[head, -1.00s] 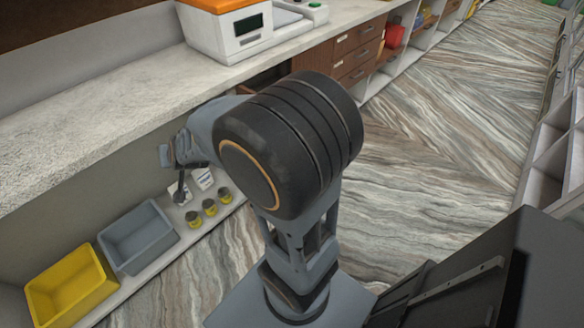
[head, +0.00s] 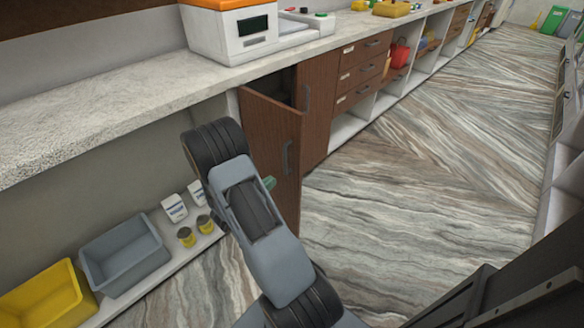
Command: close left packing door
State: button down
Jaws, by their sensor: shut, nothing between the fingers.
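The left packing door (head: 262,122) is a brown wood panel below the counter. It stands ajar, swung out from the cabinet, with a dark gap showing behind its top edge. Its grey vertical handle (head: 288,157) is near its free right edge. The neighbouring right door (head: 319,100) looks shut. My arm crosses in front of the left door's lower left part and hides it. My gripper is hidden behind the arm. A small green piece shows beside the arm in front of the door; I cannot tell what it is.
A stone counter (head: 90,120) runs above, carrying a white and orange machine (head: 230,35). A low shelf at left holds a grey bin (head: 122,258), a yellow bin (head: 45,297), jars and white packets. Drawers (head: 360,70) stand right of the doors. The patterned floor (head: 420,190) is clear.

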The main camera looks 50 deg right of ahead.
aim_at(297, 162)
jog(key=d+b, duration=0.1)
jog(key=d, duration=1)
jog(key=shift+s+d, duration=0.1)
jog(key=shift+d, duration=0.05)
